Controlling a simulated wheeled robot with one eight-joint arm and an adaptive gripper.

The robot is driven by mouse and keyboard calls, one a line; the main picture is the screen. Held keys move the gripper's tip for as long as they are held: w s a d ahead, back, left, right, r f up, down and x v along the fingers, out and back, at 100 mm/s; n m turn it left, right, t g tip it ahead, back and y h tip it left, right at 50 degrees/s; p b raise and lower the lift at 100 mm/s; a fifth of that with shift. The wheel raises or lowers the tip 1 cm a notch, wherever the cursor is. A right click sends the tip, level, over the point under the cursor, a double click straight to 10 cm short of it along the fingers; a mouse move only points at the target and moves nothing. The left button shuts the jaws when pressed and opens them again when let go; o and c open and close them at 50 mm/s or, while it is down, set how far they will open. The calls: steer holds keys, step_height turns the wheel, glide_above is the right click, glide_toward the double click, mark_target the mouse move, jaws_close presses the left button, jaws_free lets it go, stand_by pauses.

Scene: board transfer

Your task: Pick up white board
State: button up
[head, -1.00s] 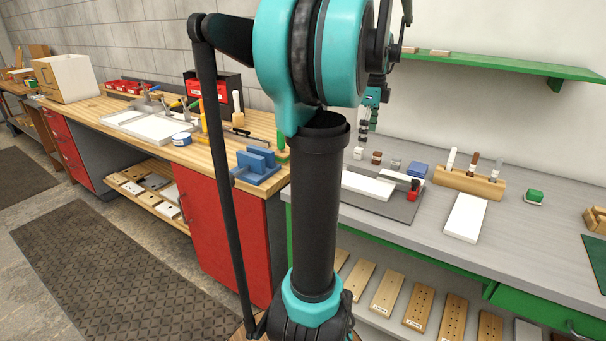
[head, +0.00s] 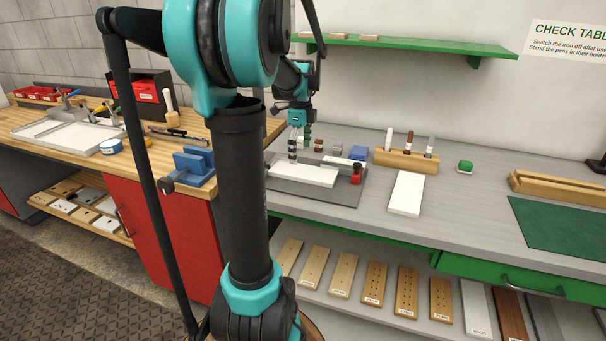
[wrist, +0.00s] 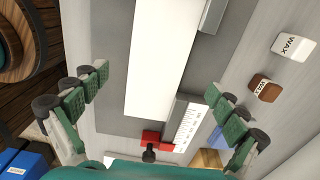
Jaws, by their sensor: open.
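A long white board (head: 304,174) lies flat on a dark grey plate (head: 338,193) on the grey table in the head view. In the wrist view the white board (wrist: 163,60) runs from the top edge down to mid-picture, with the grey plate (wrist: 205,66) around it. My gripper (head: 300,153) hangs over the board in the head view. In the wrist view my gripper (wrist: 157,80) has its green-padded fingers wide apart, one on each side of the board, with nothing between them gripped. A second white board (head: 407,193) lies on the bare table to the right.
A red stop (wrist: 150,138) and a ruler (wrist: 184,124) are at the board's near end in the wrist view. A white WAX block (wrist: 293,45) and brown block (wrist: 265,90) stand right of the right finger. A wooden pen holder (head: 407,160) stands behind the second board.

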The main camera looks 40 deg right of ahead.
mark_target(303, 171)
steer(key=shift+s+d+f, duration=0.1)
steer(key=shift+s+f, duration=0.1)
steer(key=shift+f, duration=0.7)
steer(key=shift+s+a+f, duration=0.1)
steer(key=shift+s+f, duration=0.05)
steer(key=shift+f, duration=0.75)
steer(key=shift+s+d+f, duration=0.1)
steer(key=shift+s+f, duration=0.1)
steer(key=shift+f, duration=0.7)
steer(key=shift+c, duration=0.2)
steer(key=c, duration=1.5)
steer(key=shift+r, duration=0.1)
step_height(303, 171, up, 20)
steer(key=shift+f, duration=0.1)
steer(key=shift+s, duration=0.1)
